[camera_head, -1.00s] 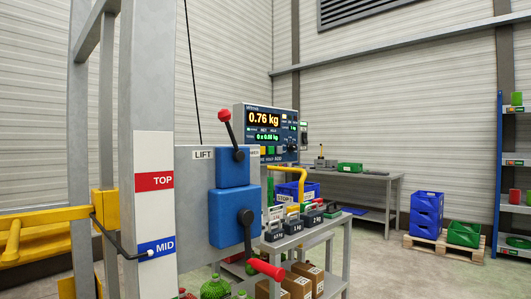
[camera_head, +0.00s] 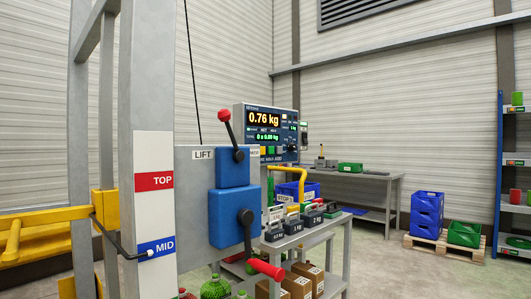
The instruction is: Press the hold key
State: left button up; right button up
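A dark blue weighing panel (camera_head: 266,128) stands right of the lift post. Its large orange display (camera_head: 264,118) reads 0.76 kg, and a smaller green line (camera_head: 268,137) under it appears to read 0 x 0.00 kg. A row of small coloured keys (camera_head: 272,151) runs along its lower edge, partly hidden at the left by the grey lift plate. The key lettering is too small to read, so I cannot tell which one is the hold key. Neither of my grippers is in view.
The grey lift post (camera_head: 150,110) and blue lever box (camera_head: 235,215), with red-knobbed levers, stand in front of the panel's left side. Several weights (camera_head: 294,222) sit on a small stand.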

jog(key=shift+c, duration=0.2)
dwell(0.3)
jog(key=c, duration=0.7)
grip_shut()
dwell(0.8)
